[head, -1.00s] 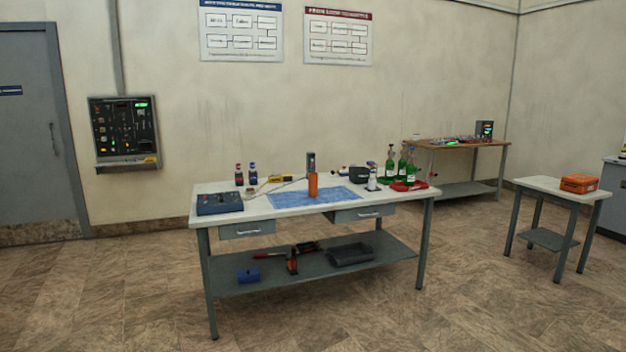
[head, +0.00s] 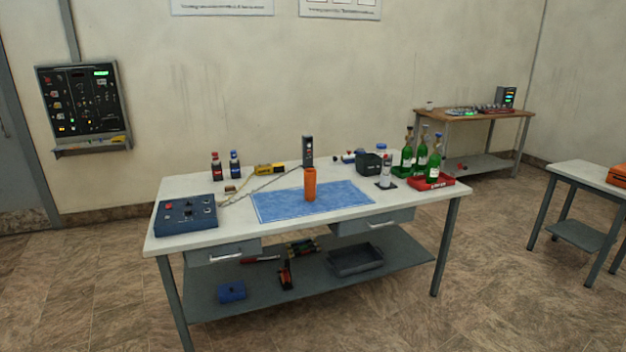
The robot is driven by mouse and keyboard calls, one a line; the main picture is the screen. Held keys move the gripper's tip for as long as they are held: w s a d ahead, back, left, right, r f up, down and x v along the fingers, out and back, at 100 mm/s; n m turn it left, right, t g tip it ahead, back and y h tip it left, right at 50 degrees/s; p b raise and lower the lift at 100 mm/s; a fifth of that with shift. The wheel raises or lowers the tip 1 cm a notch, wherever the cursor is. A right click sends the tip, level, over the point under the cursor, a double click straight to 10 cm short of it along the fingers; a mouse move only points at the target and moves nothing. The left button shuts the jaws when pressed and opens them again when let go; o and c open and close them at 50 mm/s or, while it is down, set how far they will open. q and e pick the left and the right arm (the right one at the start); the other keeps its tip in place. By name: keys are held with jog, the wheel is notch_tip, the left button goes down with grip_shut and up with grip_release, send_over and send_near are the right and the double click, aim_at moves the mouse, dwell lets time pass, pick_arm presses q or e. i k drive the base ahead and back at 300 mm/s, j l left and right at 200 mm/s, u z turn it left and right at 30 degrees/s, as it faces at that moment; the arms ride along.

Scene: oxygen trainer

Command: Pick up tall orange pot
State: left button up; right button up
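The tall orange pot (head: 310,185) stands upright on the blue mat (head: 277,203) near the middle of the white-topped table (head: 185,187). A dark device with a light front (head: 307,150) stands just behind it. Nothing covers the pot's front. Neither of my grippers shows in the head view.
A blue control box (head: 186,214) sits at the table's left end. Two small dark bottles (head: 235,163), a yellow meter (head: 270,169) and green bottles in a red tray (head: 432,182) stand around the mat. The lower shelf (head: 330,287) holds tools. Floor in front is clear.

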aim_at(310, 185)
jog(key=i, duration=0.85)
jog(key=i+l+u, duration=0.15)
jog(key=i, duration=0.75)
